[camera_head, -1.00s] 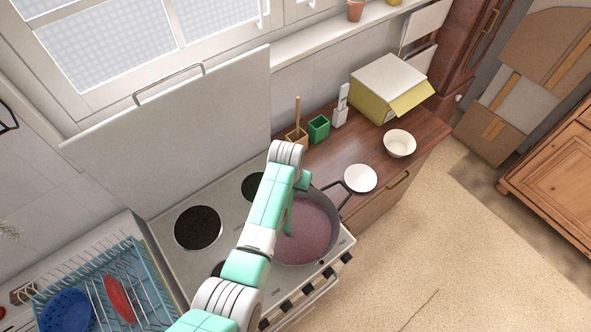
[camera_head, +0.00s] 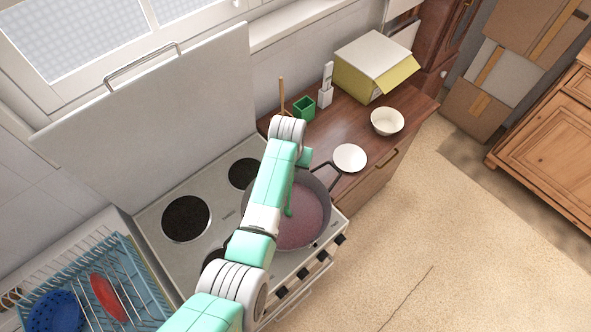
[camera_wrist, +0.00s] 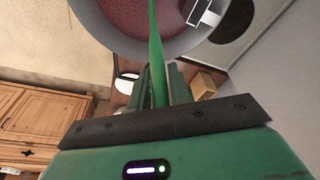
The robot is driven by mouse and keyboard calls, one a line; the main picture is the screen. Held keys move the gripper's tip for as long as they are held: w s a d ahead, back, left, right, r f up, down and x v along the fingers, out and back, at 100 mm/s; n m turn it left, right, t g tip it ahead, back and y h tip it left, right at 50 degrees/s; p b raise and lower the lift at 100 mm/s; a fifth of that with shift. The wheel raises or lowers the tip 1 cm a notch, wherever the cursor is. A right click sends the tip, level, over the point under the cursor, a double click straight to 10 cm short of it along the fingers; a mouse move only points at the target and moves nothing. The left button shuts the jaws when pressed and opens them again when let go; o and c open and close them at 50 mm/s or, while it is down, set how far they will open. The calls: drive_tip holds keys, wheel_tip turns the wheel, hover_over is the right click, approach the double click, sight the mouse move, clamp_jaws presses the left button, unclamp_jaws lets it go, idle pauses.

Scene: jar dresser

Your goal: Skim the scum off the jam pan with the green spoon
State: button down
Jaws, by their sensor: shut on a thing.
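The dark jam pan (camera_head: 328,192) sits on the front right of the stove and holds dark pink jam (camera_head: 308,222). I cannot make out scum on it. My gripper (camera_wrist: 160,82) is shut on the handle of the green spoon (camera_wrist: 157,45). The spoon runs from the jaws toward the pan (camera_wrist: 182,44) in the wrist view. In the head view the green spoon (camera_head: 289,204) points down into the pan, partly hidden by my arm. Whether its hidden end touches the jam I cannot tell.
A white plate (camera_head: 349,158), a cream bowl (camera_head: 387,121), a green pot (camera_head: 304,109) and a yellow-white box (camera_head: 372,65) stand on the wooden dresser top (camera_head: 330,128). A blue dish rack (camera_head: 133,285) is at lower left. The pan's handle points toward the dresser.

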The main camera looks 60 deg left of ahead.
wheel_tip(320, 180, up, 4)
drive_tip(key=p, duration=0.3)
drive_tip(key=shift+f, duration=0.15)
wheel_tip(320, 180, up, 10)
drive_tip(key=shift+f, duration=0.1)
idle(0.4)
